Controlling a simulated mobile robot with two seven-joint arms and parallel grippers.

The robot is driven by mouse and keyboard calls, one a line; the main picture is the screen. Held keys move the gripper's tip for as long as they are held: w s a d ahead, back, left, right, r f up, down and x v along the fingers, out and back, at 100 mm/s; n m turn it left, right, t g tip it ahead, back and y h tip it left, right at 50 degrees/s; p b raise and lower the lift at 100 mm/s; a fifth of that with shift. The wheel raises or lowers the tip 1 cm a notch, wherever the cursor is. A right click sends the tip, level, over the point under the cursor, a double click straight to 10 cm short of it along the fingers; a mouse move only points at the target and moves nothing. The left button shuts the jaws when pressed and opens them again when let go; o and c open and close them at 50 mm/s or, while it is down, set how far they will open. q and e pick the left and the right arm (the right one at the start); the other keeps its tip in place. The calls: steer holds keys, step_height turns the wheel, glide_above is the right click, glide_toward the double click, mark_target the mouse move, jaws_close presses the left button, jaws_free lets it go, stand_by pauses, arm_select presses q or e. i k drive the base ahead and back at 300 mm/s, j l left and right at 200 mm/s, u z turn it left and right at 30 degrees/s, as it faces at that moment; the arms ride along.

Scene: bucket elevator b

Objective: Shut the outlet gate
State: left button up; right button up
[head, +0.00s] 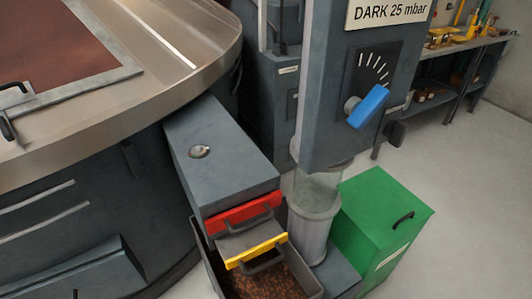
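A dark grey box housing (222,158) beside the large drum has two handled fronts at its near end. The upper front (243,212) is red, with a dark bar handle, and sits close against the housing. Below it, a yellow-edged slide (256,249) with a dark handle sticks out, its grey top plate (248,237) showing. No label tells which of them is the outlet gate. A grey open bin (207,252) with brown beans (262,284) stands below the slide. Neither of my grippers is in view.
A large round drum with a metal rim (190,75) fills the left. A grey column with a blue lever (368,106) and a clear tube (316,190) stands right of the housing. A green box (378,218) stands beside it. Open floor (475,185) lies right; a workbench (465,45) stands behind.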

mark_target(234, 250)
steer(key=l, duration=1.4)
